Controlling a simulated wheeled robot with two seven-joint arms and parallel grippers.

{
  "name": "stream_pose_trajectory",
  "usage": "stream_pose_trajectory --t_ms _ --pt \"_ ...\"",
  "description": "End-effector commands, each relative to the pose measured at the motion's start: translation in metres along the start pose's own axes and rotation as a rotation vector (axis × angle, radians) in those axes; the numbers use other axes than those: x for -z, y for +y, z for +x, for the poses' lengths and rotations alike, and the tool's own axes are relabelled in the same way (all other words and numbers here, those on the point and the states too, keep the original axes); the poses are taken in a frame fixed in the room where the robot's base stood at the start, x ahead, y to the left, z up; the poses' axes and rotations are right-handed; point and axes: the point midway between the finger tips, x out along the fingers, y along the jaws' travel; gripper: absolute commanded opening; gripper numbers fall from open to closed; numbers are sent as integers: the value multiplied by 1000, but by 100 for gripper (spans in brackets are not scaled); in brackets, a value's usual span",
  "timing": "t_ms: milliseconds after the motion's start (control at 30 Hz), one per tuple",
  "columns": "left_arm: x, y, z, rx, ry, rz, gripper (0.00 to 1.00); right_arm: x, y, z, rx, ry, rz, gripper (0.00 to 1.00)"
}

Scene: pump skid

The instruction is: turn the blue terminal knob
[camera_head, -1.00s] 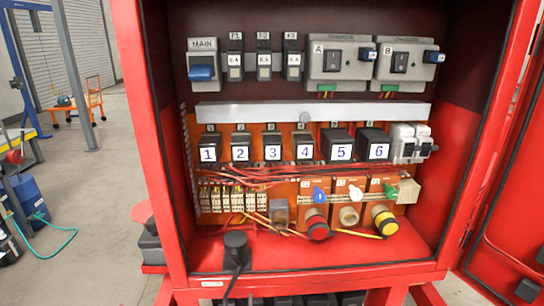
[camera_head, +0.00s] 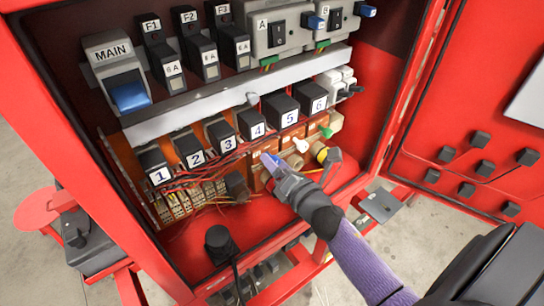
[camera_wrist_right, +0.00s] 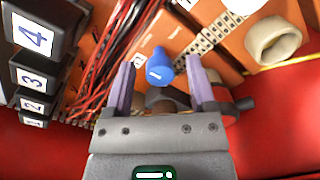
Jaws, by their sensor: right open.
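The blue terminal knob (camera_head: 268,159) is on an orange terminal block in the lower part of the red cabinet, partly hidden by my right gripper in the head view. In the wrist view the blue knob (camera_wrist_right: 160,69) stands between the two purple fingers of my right gripper (camera_wrist_right: 160,64), with a gap on each side. My right gripper also shows in the head view (camera_head: 277,169), reaching in from the lower right. It is open and holds nothing. My left gripper is not in view.
A white knob (camera_head: 300,144) and a green knob (camera_head: 326,131) are to the right of the blue one. Numbered black relays (camera_head: 250,124) sit just above. Red wires (camera_head: 205,170) run to the left. A black post (camera_head: 219,241) stands on the cabinet floor.

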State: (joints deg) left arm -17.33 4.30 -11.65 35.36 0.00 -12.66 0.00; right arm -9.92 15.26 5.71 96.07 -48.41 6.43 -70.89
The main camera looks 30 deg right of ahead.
Motion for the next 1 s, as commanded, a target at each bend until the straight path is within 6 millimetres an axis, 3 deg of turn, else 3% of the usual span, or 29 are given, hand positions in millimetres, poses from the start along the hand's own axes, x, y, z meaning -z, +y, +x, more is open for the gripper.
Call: stream_pose_trajectory --t_ms 367,700,1000 --pt "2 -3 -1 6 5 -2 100 0 0 10 1 1 2 71" --pt "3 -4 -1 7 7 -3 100 0 0 10 2 1 2 1" --pt "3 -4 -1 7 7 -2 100 0 0 10 3 1 14 0"
